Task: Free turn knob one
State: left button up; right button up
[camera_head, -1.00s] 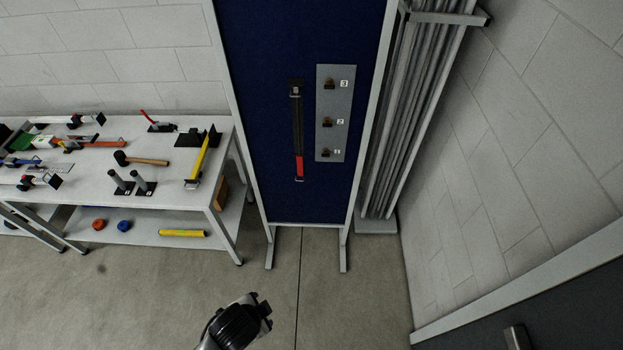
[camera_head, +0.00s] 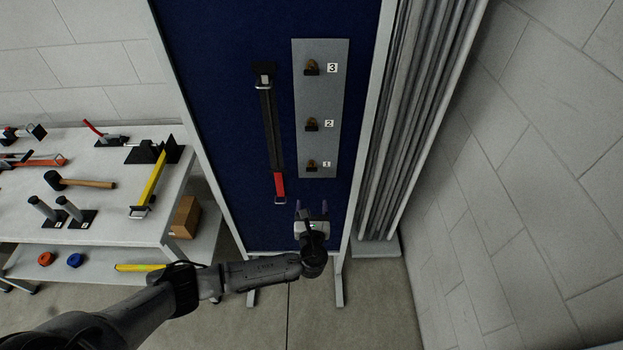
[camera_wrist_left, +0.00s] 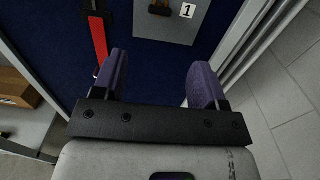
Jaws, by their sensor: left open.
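Knob one (camera_head: 312,165) is a small brown and black knob beside the label "1", lowest on a grey plate (camera_head: 318,95) on the blue board. It also shows at the top of the left wrist view (camera_wrist_left: 160,8). Knobs two (camera_head: 311,124) and three (camera_head: 311,67) sit above it on the same plate. My left gripper (camera_head: 311,208) is just below the plate, under knob one and apart from it. Its two purple fingers (camera_wrist_left: 160,80) are spread with nothing between them. My right gripper is not in view.
A long black and red tool (camera_head: 272,135) hangs on the board left of the plate; its red end is near my left finger in the wrist view. A white workbench (camera_head: 110,190) with several tools stands at left. Grey upright profiles (camera_head: 425,120) stand at right.

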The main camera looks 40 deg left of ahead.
aim_at(312, 168)
pick_arm(q)
jog(key=b+x, duration=0.1)
jog(key=x, duration=1.2)
jog(key=shift+s+d, duration=0.1)
jog(key=c, duration=0.9)
